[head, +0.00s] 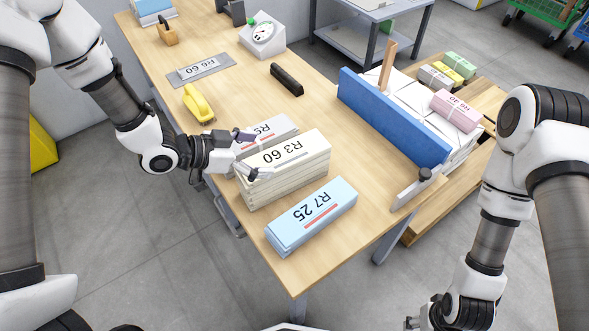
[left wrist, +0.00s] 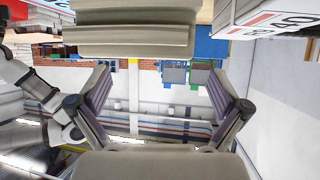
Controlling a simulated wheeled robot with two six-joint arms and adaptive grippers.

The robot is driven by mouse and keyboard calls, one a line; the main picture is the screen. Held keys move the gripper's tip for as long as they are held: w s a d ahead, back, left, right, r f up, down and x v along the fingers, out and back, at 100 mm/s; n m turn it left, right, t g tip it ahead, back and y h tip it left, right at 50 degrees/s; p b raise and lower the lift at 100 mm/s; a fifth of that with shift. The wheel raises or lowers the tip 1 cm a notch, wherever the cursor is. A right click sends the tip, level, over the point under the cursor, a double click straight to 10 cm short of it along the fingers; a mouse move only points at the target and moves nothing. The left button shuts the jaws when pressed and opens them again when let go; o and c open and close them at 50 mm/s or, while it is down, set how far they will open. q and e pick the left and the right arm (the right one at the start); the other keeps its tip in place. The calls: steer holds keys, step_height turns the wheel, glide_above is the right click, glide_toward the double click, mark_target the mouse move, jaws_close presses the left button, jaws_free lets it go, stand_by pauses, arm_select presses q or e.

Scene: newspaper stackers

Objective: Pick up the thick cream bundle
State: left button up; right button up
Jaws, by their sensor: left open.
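The thick cream bundle (head: 285,172), labelled R3 60, lies on the wooden table between a grey bundle and a blue bundle. My left gripper (head: 250,154) is open at the bundle's left end, with one finger near its top left corner; whether it touches cannot be told. In the left wrist view the cream bundle (left wrist: 135,35) shows at the top, and the open fingers (left wrist: 160,82) have nothing between them. My right gripper (head: 418,320) shows only partly at the bottom edge, away from the table.
The grey bundle (head: 266,132) lies close behind the cream one, and the blue bundle (head: 311,216) lies in front. A yellow tape dispenser (head: 198,104), a black bar (head: 287,79) and a scale (head: 262,36) stand farther back. A blue board (head: 390,115) borders the stacked papers on the right.

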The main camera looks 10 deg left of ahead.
mark_target(278, 157)
arm_select(q)
steer(key=shift+d+f, duration=0.45)
steer(key=shift+f, duration=0.05)
steer(key=x, duration=0.4)
steer(key=shift+w+d+b, duration=0.1)
steer(key=shift+d+b, duration=0.25)
steer(key=shift+a+r, duration=0.1)
steer(key=shift+a, duration=0.05)
steer(key=shift+c, duration=1.1)
steer(key=c, duration=1.6)
